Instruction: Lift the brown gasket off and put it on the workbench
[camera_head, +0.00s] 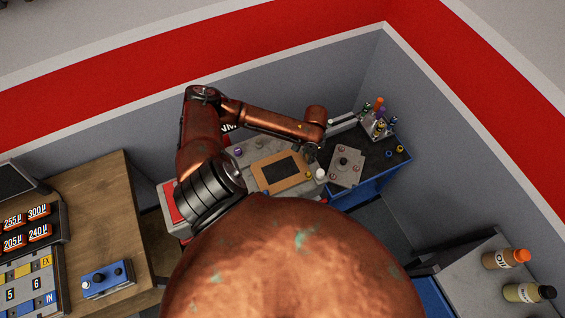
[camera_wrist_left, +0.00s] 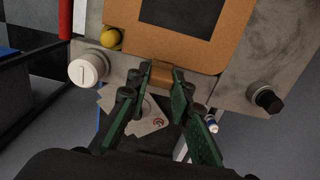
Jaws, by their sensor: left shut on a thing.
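The brown gasket (camera_head: 260,175) is a flat tan frame around a dark rectangular opening, lying against the grey block (camera_head: 240,156). It also shows at the top of the left wrist view (camera_wrist_left: 232,50), with a small tab on its near edge. My left gripper (camera_head: 313,158) is at the gasket's right end in the head view. In the left wrist view its green fingers (camera_wrist_left: 164,78) are closed on the gasket's tab. I cannot tell whether the gasket is clear of the block. My right gripper is not in view.
A blue workbench with a dark top (camera_head: 379,157) stands right of the block. It bears a grey plate (camera_head: 345,170) and a rack of tools (camera_head: 377,122). White (camera_wrist_left: 88,67), yellow (camera_wrist_left: 110,38) and black (camera_wrist_left: 267,97) knobs surround the gasket. A wooden table (camera_head: 105,200) is left.

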